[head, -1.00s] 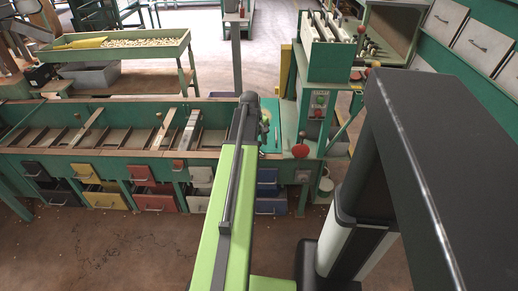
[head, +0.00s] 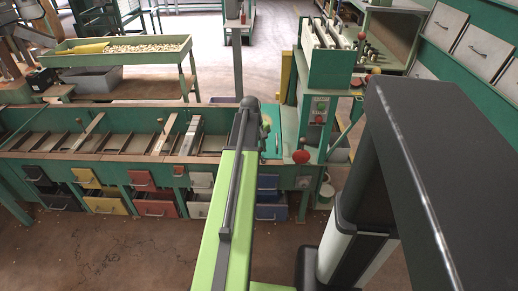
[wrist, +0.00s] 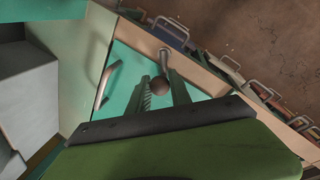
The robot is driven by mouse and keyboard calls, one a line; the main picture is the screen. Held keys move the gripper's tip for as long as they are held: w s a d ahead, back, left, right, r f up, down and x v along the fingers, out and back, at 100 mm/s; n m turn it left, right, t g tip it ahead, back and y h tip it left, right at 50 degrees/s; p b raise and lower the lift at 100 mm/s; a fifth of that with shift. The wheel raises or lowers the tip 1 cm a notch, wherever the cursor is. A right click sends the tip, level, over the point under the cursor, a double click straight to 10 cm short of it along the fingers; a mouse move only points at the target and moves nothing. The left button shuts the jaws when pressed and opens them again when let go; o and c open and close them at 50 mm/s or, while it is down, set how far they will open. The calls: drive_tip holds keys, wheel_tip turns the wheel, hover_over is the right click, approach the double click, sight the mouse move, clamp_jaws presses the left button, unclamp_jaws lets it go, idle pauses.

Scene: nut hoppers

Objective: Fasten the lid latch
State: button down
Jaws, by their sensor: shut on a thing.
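In the wrist view a teal lid (wrist: 131,72) lies below my gripper (wrist: 161,89). The two fingers stand on either side of a brown ball knob (wrist: 158,85) and are shut on it. A short metal piece (wrist: 165,60) shows just beyond the knob near the lid's edge; whether they join is hard to see. A bent silver handle (wrist: 105,86) sits on the lid, left of the fingers. In the head view the lid (head: 273,135) shows at the end of my green arm, which hides most of the gripper and the knob.
A long green bench with open compartments (head: 95,140) runs to the left, with coloured drawers below, some pulled out. A red ball knob (head: 301,157) and a control box with buttons (head: 320,110) stand right of the lid. The brown floor in front is clear.

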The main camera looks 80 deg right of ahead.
drive_tip(key=m, duration=0.1)
drive_tip(key=s+m, duration=0.1)
drive_tip(key=shift+m+y, duration=0.3)
drive_tip(key=shift+m, duration=0.1)
drive_tip(key=shift+s+d+m+g+y, duration=0.1)
drive_tip(key=shift+s+m+g+y, duration=0.1)
drive_tip(key=shift+m, duration=0.65)
drive_tip(key=shift+s+d+m+g+y, duration=0.1)
drive_tip(key=shift+s+m+g, duration=0.1)
drive_tip(key=shift+m, duration=0.65)
drive_tip(key=c, duration=1.2)
unclamp_jaws()
drive_tip(key=shift+w+r, duration=0.1)
